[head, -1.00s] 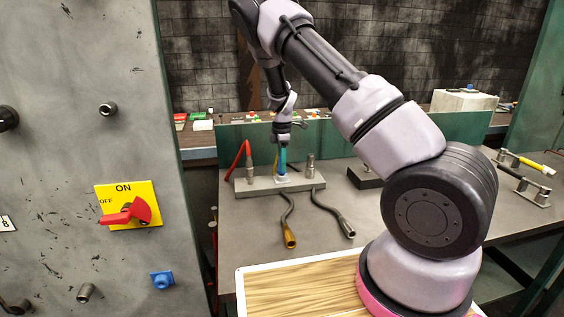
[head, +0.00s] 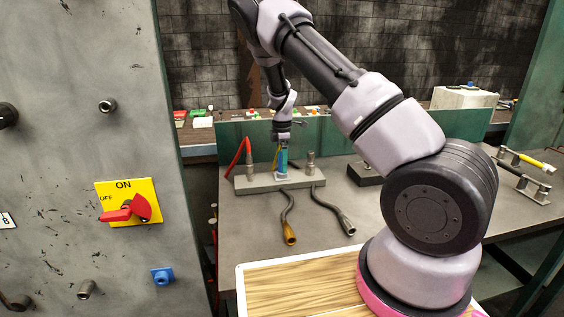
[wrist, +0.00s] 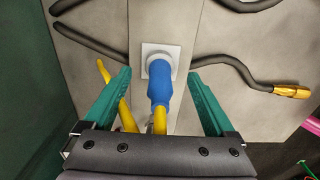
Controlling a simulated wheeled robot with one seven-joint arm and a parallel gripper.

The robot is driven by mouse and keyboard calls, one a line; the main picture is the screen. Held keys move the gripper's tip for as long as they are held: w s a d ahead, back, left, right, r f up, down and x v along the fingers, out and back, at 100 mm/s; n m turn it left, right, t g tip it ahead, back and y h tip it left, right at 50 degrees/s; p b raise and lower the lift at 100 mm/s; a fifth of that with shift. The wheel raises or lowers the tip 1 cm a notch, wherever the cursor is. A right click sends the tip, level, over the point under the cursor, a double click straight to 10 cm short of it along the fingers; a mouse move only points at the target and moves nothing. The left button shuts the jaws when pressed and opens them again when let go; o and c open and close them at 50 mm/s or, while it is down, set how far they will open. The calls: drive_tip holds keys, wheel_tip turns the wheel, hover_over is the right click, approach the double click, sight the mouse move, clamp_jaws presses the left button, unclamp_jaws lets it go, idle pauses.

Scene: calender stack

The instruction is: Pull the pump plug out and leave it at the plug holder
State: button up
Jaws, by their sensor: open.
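A blue plug (wrist: 159,82) with a yellow cable (wrist: 127,112) sits in a white square socket (wrist: 176,51) in the wrist view. In the head view the blue plug (head: 282,160) stands upright on a long grey block (head: 252,186). My gripper (wrist: 159,75) is open, with one teal finger on each side of the plug and gaps between. In the head view my gripper (head: 282,152) is at the plug's upper part, pointing down. I cannot tell which part is the plug holder.
A red-handled fitting (head: 240,152) and a metal post (head: 311,162) flank the plug. Cables with a brass end (head: 289,235) and a grey end (head: 347,227) lie in front. A grey panel (head: 80,60) with a red switch (head: 127,210) stands left.

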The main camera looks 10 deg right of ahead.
drive_tip(key=shift+r, duration=0.15)
drive_tip(key=shift+r, duration=3.35)
